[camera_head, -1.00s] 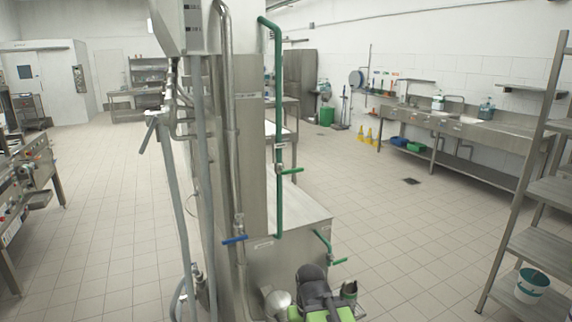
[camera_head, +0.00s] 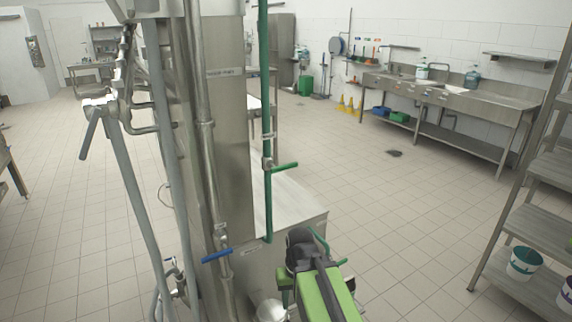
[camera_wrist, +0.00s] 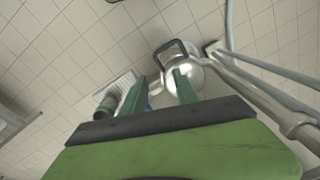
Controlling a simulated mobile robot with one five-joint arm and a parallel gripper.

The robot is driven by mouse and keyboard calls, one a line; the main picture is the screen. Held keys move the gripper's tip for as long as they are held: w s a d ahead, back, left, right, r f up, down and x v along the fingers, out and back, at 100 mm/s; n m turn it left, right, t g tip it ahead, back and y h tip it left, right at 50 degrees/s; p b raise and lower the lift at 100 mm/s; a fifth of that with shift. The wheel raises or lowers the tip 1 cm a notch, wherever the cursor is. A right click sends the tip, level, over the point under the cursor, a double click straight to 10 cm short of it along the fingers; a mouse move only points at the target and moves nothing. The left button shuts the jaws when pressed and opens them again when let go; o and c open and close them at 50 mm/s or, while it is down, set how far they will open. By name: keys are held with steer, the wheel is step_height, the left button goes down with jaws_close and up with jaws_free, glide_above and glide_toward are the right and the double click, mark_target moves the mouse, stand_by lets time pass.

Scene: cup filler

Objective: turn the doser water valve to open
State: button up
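Several valve levers show in the head view, and their labels are too small to read, so I cannot tell which is the doser water valve. A blue lever (camera_head: 217,256) sits on the steel pipe. A green lever (camera_head: 285,166) sits on the green vertical pipe (camera_head: 266,110). A shiny round metal vessel (camera_wrist: 194,78) with a dark handle lies beyond the right finger.
The steel machine column (camera_head: 228,130) and grey pipes (camera_head: 135,190) stand directly ahead and left. A metal shelf rack (camera_head: 535,240) with a white bucket (camera_head: 524,263) stands at right. A sink counter (camera_head: 450,95) lines the back wall. The tiled floor between is clear.

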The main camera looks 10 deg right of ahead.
step_height(320, 180, up, 9)
steer(key=w+d+m+y+p, duration=0.2)
steer(key=w+y+p, duration=0.1)
steer(key=y+p, duration=0.2)
steer(key=m+t+y+p, duration=0.3)
steer(key=t+y+p, duration=0.5)
steer(key=y+p, duration=0.15)
glide_toward(292, 167)
steer(key=shift+y, duration=0.45)
steer(key=x, duration=0.5)
steer(key=b+x, duration=0.1)
steer(key=x, duration=0.4)
steer(key=shift+w+a+f, duration=0.25)
steer(key=shift+w+a, duration=0.05)
steer(key=shift+w, duration=0.05)
jaws_close()
